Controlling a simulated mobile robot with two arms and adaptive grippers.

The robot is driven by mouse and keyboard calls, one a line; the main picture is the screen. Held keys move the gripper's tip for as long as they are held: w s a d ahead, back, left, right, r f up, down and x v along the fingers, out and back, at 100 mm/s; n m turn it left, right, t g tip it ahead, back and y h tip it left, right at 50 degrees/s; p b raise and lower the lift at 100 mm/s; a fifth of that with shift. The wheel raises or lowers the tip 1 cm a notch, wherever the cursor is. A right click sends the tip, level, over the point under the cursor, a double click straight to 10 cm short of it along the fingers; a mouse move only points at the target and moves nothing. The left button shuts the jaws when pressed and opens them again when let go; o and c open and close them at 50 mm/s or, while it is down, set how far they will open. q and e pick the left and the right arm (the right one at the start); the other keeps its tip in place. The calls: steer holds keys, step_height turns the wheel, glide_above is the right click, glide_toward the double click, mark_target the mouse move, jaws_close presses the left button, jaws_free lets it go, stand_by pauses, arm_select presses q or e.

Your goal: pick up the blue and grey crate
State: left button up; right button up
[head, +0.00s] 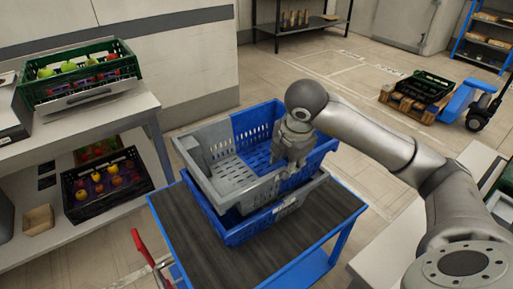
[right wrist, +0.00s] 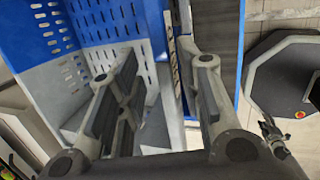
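The blue and grey crate (head: 213,138) is stacked on a second crate (head: 240,232), also blue and grey, on the conveyor table. Its left half is grey and its right half blue, with slotted walls; it looks empty. My right gripper (head: 290,160) is at its near right wall, pointing down. In the right wrist view the gripper (right wrist: 167,62) is open, with one finger inside the crate (right wrist: 110,28) and one outside. The rim lies between the fingers, with a gap visible. Whether either finger touches the wall is unclear. My left gripper is not in view.
The conveyor table (head: 180,221) has a dark top and blue frame. A shelf unit (head: 150,100) at left holds produce crates (head: 70,102). A red handle (head: 140,241) stands at the table's front left. A pale table (head: 385,262) is at right.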

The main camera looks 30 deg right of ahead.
steer(key=x, duration=0.2)
steer(key=shift+s+a+f, duration=0.15)
steer(key=shift+f, duration=0.65)
steer(key=x, duration=0.4)
steer(key=shift+d+f+p, duration=0.15)
steer(key=shift+d+p, duration=0.15)
steer(key=shift+p, duration=0.1)
steer(key=shift+f, duration=0.35)
steer(key=shift+c, duration=0.4)
jaws_close()
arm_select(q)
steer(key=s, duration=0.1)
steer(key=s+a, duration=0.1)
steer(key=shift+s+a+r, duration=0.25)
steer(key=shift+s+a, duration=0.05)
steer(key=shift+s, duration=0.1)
